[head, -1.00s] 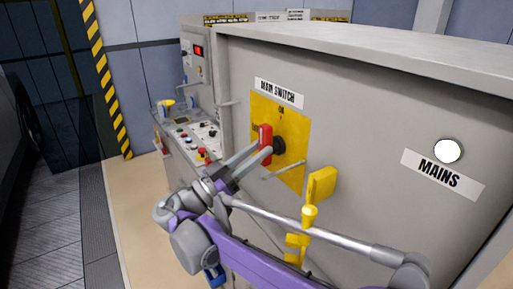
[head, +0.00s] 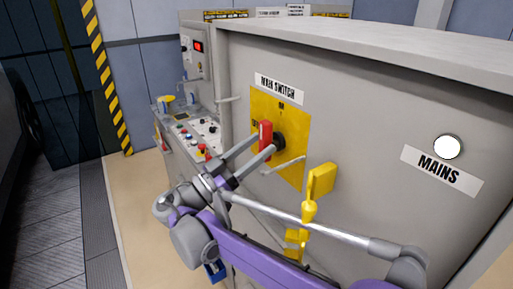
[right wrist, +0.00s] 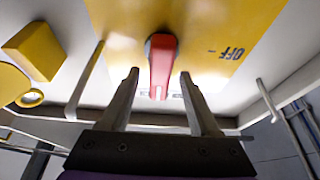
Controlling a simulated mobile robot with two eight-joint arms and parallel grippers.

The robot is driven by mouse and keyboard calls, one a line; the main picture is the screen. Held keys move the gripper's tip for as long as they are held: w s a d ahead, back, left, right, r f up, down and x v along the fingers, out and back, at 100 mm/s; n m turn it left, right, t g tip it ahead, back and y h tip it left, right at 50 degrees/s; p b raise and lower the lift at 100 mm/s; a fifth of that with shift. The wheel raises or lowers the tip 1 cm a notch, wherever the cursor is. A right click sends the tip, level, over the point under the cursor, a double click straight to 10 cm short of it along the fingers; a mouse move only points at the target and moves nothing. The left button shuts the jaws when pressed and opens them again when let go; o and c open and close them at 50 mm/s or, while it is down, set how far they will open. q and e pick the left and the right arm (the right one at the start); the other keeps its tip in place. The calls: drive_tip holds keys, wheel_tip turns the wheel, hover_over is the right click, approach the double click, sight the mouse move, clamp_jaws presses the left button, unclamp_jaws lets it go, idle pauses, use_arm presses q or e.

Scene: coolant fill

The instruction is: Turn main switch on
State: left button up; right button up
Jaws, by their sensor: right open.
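The main switch is a red handle (head: 265,134) on a dark round hub, mounted on a yellow plate (head: 295,125) under a "MAIN SWITCH" label (head: 279,88). My right gripper (head: 262,144) is open at the handle. In the right wrist view the red handle (right wrist: 161,68) stands between the two spread fingertips (right wrist: 159,75), with a visible gap on each side. An "OFF" mark (right wrist: 231,53) is on the plate to its right there. I cannot tell exactly which mark the handle points at. My left gripper is not in view.
Grey bar handles (head: 284,165) stick out near the plate. A yellow lever (head: 320,181) is to its right, near a white round lamp (head: 447,147) above a "MAINS" label (head: 441,172). A control desk (head: 203,133) with buttons is at the left.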

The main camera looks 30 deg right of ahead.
use_arm(q)
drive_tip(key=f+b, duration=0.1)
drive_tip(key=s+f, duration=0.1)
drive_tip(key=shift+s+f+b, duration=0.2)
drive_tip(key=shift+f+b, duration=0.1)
drive_tip(key=shift+b, duration=0.05)
use_arm(e)
drive_tip(key=v, duration=1)
drive_tip(key=shift+a, duration=0.4)
drive_tip(key=shift+f, duration=0.1)
